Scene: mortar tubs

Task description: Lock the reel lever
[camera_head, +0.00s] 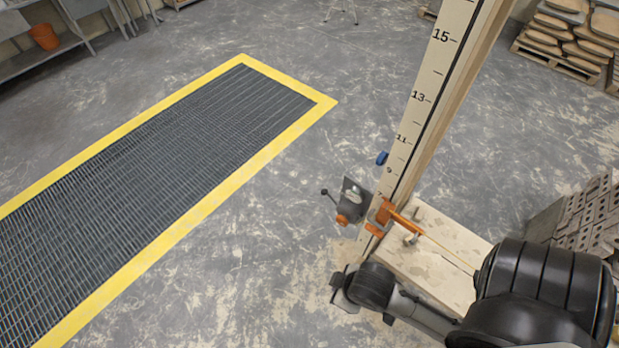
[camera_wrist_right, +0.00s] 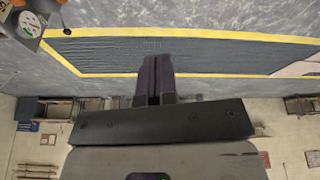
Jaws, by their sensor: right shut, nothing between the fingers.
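In the head view a small grey reel (camera_head: 354,197) is mounted low on the left of the numbered post. Its reel lever (camera_head: 331,197) is a thin rod with a dark ball knob, pointing up and left from an orange hub (camera_head: 342,219). The reel also shows at the top left corner of the right wrist view (camera_wrist_right: 30,24), with a dark knob (camera_wrist_right: 67,31) beside it. My right gripper (camera_wrist_right: 154,62) is shut and empty, apart from the reel. In the head view my right wrist is below the reel; its fingertips are hard to make out. My left gripper is out of view.
The numbered post (camera_head: 418,98) rises from a pale board (camera_head: 430,250), with an orange clamp (camera_head: 384,213) and a blue knob (camera_head: 382,158) on it. A yellow-edged floor grate (camera_head: 160,150) lies left. Perforated bricks (camera_head: 590,220) stand right. The floor left of the reel is clear.

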